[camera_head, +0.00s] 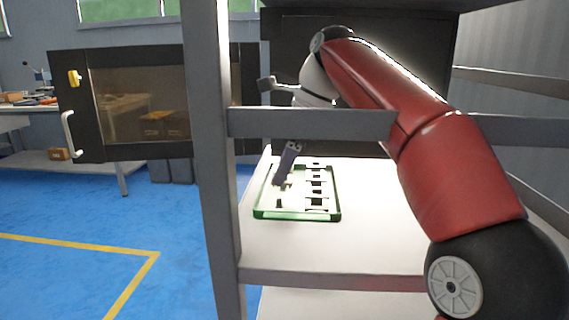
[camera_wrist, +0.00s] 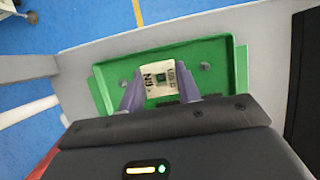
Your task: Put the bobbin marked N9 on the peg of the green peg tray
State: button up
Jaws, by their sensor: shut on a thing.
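The green peg tray (camera_head: 297,214) lies on a white shelf and fills much of the wrist view (camera_wrist: 226,88). My gripper (camera_head: 280,182) points down over the tray's left part. In the wrist view my gripper (camera_wrist: 160,92) is shut on a pale bobbin (camera_wrist: 158,72) with N9 on its label, one finger at each side. A small peg-like post (camera_wrist: 205,66) stands to the right of the bobbin in the tray, and another (camera_wrist: 124,83) to its left. The bobbin covers the tray beneath it; I cannot tell its height above the tray.
Several black-and-white items (camera_head: 317,183) stand along the tray's right side. A grey upright (camera_head: 214,150) and crossbar (camera_head: 300,122) frame the shelf in front of my arm. A dark windowed door (camera_head: 75,115) is at the left. The white shelf (camera_head: 375,225) is clear right of the tray.

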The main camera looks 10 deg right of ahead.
jog(key=shift+f+b, duration=0.4)
jog(key=shift+f, duration=0.3)
jog(key=o, duration=1)
jog(key=p+v, duration=0.2)
jog(key=v, duration=0.5)
jog(key=shift+d+r, duration=0.1)
jog(key=shift+r, duration=0.3)
jog(key=shift+s, duration=0.1)
